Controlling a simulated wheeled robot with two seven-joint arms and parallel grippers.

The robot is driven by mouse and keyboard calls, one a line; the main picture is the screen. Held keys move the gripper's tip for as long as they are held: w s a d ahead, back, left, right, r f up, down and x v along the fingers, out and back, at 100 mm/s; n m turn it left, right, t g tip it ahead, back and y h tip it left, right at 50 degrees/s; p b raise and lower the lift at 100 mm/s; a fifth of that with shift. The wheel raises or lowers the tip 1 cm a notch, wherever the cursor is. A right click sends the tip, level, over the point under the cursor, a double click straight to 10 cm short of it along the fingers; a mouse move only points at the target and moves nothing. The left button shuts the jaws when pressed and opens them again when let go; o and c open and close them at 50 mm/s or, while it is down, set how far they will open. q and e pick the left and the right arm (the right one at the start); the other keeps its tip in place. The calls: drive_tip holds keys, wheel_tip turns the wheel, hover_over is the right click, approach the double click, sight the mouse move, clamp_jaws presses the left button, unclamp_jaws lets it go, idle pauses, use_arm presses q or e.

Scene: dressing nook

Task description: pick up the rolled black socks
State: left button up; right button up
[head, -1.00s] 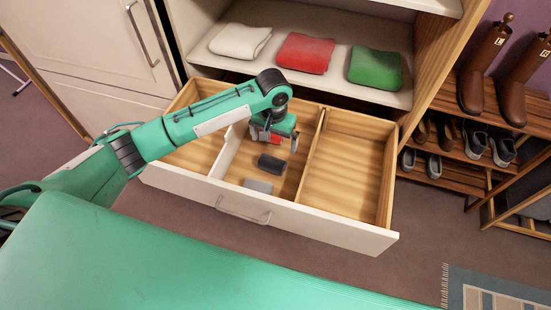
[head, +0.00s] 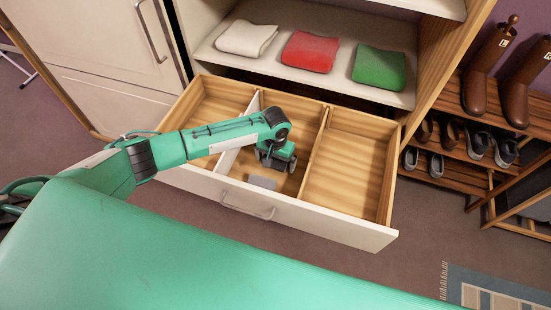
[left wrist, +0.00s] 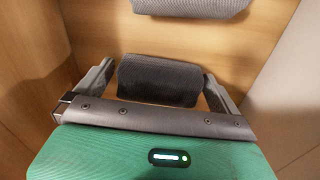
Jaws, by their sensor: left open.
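The rolled black socks (left wrist: 158,80) lie on the wooden drawer floor in the left wrist view. My left gripper (left wrist: 158,86) is open, with one finger on each side of the socks. I cannot tell whether either finger touches them. In the head view my left gripper (head: 275,163) is down inside the middle compartment of the open drawer (head: 290,224) and hides the black socks. My right gripper is not in view.
Rolled grey socks (head: 262,182) lie by the drawer front in the same compartment. A white divider (head: 230,158) and a wooden divider (head: 313,150) flank it. The right compartment (head: 345,170) is empty. Folded white, red and green clothes (head: 378,70) lie on the shelf above.

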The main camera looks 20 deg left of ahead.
use_arm(q)
drive_tip(key=shift+f, duration=0.2)
drive_tip(key=c, duration=1)
drive_tip(key=shift+r, duration=0.15)
